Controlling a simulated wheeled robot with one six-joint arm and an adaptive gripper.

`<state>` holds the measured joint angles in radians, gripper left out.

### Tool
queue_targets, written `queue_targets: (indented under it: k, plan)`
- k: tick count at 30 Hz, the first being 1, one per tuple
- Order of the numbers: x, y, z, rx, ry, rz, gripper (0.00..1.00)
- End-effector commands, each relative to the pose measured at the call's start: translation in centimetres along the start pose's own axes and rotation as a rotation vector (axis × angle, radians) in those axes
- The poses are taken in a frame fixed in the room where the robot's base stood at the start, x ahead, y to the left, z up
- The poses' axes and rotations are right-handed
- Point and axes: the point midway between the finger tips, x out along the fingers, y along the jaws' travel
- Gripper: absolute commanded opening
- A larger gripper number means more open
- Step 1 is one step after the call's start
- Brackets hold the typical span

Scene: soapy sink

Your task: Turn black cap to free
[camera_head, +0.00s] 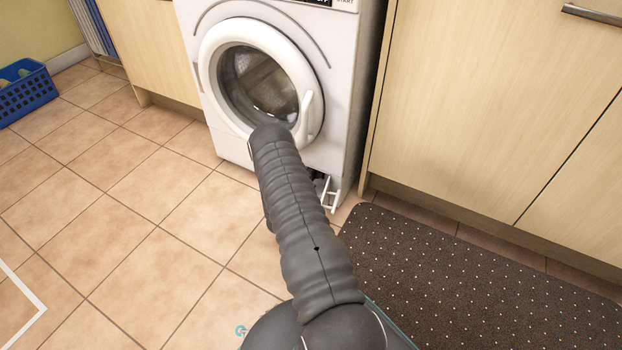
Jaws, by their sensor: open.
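The white washing machine (230,150) stands at the back, its round door (212,62) shut. At its lower right corner is a small dark opening (316,177) with a white ribbed flap (330,195) hanging open. I cannot make out the black cap; the opening is small, dark and partly covered by my arm. My grey arm reaches up from the bottom of the picture toward the machine's lower front. My gripper does not show; the arm hides whatever is behind it.
Wooden cabinets (470,110) stand right of the machine. A dark dotted mat (470,285) lies in front of them. A blue basket (28,95) sits at far left. The tiled floor (130,230) left of my arm is mostly clear.

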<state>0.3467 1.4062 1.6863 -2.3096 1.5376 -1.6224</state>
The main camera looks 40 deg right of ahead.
Motion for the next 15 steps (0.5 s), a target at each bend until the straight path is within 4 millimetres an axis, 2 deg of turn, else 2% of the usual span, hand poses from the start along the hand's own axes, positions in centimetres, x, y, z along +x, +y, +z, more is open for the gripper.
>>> queue_targets:
  k: [5, 8, 15]
  plan:
    - [-0.3, 0.0, 0.0, 0.0, -0.001, 0.0, 0.88]
    - [-1.1, 0.0, 0.1, -0.001, -0.003, 0.0, 0.88]
    - [-5.5, 0.0, 0.2, -0.002, -0.005, 0.002, 0.88]
